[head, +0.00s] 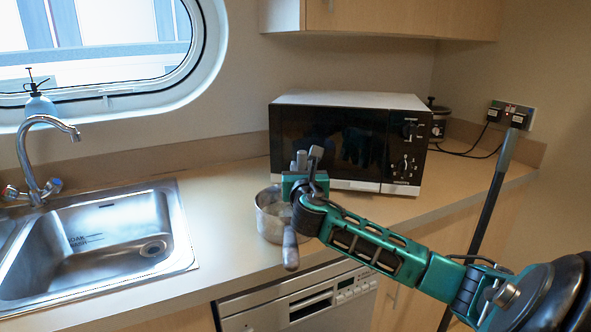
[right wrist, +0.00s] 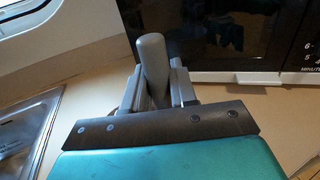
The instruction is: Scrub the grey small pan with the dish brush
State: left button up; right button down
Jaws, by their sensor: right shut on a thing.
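The grey small pan (head: 268,222) stands on the worktop in front of the microwave in the head view. Its handle (head: 290,250) points toward the front edge. My right gripper (head: 307,168) is above the pan's right rim and hides part of it. In the right wrist view, the right gripper (right wrist: 155,88) is shut on an upright, rounded grey handle (right wrist: 152,55), which looks like the dish brush. The brush's head is hidden, so I cannot tell whether it touches the pan. My left gripper is not in view.
A microwave (head: 345,140) stands close behind the pan. A steel sink (head: 100,240) with a tap (head: 45,150) is on the left. Worktop (head: 215,225) between sink and pan is clear. A dishwasher (head: 300,300) is below. A dark pole (head: 490,210) leans at the right.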

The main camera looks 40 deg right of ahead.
jog(key=shift+w+a+p, duration=1.35)
jog(key=shift+a+p, duration=0.55)
jog(key=shift+a, duration=1.4)
jog(key=shift+s+d, duration=0.45)
jog(key=shift+d, duration=0.7)
jog(key=shift+s+d, duration=0.5)
jog(key=shift+d, duration=0.65)
jog(key=shift+s+d, duration=0.45)
jog(key=shift+d, duration=0.7)
jog(key=w+a, duration=0.2)
jog(key=a, duration=0.5)
jog(key=shift+w, duration=0.4)
jog(key=shift+d+r, duration=0.1)
jog(key=s+d+r, duration=0.1)
jog(key=d+r, duration=0.2)
jog(key=r, duration=1.1)
jog(key=shift+s+d+r, duration=0.2)
